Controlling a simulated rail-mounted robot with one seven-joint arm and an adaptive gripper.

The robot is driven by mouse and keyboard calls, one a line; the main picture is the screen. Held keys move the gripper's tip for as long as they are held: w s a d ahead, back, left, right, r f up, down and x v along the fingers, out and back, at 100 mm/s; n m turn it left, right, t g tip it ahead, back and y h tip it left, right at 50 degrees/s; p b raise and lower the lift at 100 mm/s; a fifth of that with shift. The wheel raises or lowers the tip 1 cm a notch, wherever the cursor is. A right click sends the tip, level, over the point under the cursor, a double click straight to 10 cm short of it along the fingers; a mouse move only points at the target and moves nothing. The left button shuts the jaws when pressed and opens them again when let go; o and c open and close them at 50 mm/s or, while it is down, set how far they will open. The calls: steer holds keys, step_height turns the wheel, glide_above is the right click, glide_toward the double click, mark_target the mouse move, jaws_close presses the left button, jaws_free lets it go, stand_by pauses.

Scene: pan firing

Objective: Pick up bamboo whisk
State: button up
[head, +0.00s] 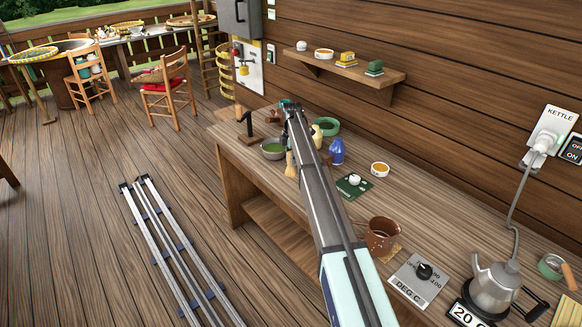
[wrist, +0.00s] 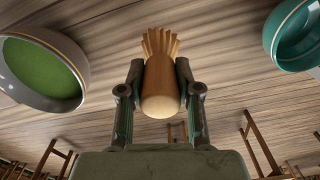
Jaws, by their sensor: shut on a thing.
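The bamboo whisk (wrist: 160,95) is between the two fingers of my gripper (wrist: 160,70) in the wrist view. Its pale, rounded handle end faces the camera, and its splayed tines point away toward the wooden surface. The fingers are shut on its sides. I cannot tell whether the tines touch the surface. In the head view my arm crosses over the bench and hides the gripper and the whisk's grip.

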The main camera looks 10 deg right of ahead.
step_height(320, 180, up, 20)
steer(key=b, duration=0.5)
steer(key=shift+b, duration=0.4)
steer(key=shift+a, duration=0.1)
stand_by(0.3)
